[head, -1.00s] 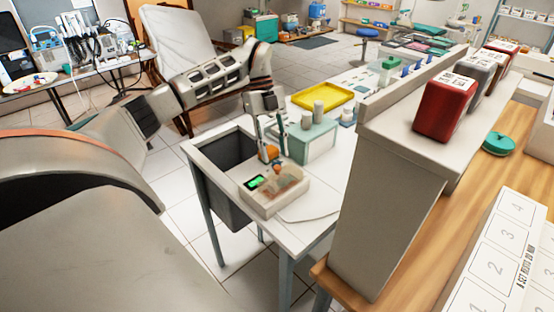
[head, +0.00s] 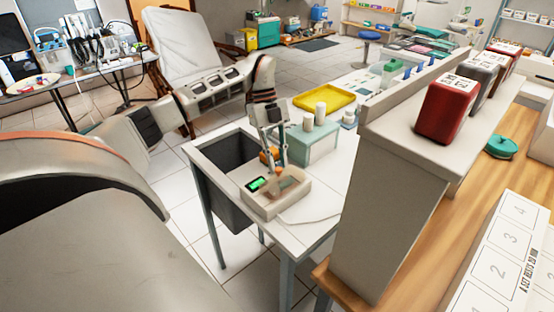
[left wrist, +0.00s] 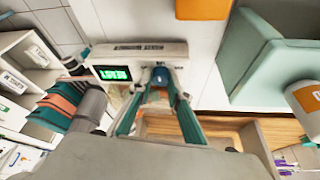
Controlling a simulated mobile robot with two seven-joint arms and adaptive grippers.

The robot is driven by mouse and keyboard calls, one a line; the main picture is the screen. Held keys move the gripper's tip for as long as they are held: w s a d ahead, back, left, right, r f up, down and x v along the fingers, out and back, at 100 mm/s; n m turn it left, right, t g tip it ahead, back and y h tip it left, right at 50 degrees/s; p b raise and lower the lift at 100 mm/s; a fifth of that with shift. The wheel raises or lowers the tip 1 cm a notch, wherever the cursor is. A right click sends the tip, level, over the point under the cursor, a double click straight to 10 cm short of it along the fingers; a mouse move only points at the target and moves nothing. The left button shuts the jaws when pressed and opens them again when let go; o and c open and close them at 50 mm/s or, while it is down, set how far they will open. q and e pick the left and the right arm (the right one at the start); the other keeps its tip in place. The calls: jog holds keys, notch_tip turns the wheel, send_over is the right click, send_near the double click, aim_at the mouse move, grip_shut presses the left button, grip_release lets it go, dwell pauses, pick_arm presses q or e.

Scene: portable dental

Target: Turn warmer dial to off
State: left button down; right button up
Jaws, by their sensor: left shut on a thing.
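The warmer (head: 262,204) is a small beige box with a lit green display (head: 256,184), standing on the white table. In the left wrist view the warmer (left wrist: 150,50) shows its pale panel and the green display (left wrist: 112,73). Beside the display is a round blue dial (left wrist: 160,76). My left gripper (left wrist: 160,84) has its two teal-edged fingers converging on the dial, shut on it. In the head view my left gripper (head: 275,165) reaches down to the warmer, and its fingers hide the dial. The dial's pointer setting cannot be read. My right gripper is not in view.
A teal box (head: 312,146) with white cups on it stands close behind the warmer. A yellow tray (head: 324,98) lies farther back. An orange item (head: 268,155) is beside my fingers. A tall beige divider (head: 385,200) stands to the right, with a red container (head: 446,109) on its ledge.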

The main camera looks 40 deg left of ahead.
pick_arm(q)
jog(key=shift+s+r+n+t+p, duration=0.1)
jog(key=shift+n+t+p, duration=0.2)
jog(key=shift+n+p, duration=0.55)
jog(key=shift+s+n+t+p, duration=0.1)
jog(key=shift+n+t+p, duration=0.3)
jog(key=shift+n, duration=0.45)
jog(key=n+t+p, duration=0.1)
jog(key=n, duration=0.1)
jog(key=shift+n+p, duration=0.3)
jog(key=shift+n, duration=0.1)
jog(key=n+t+p, duration=0.1)
jog(key=n, duration=0.2)
jog(key=shift+s+n, duration=0.15)
jog(key=shift+n, duration=0.25)
jog(key=shift+d+f+n+t+y+p, duration=0.1)
jog(key=shift+f+n+t+y+p, duration=0.2)
jog(key=shift+n, duration=0.4)
jog(key=shift+r, duration=0.15)
jog(key=shift+n, duration=0.3)
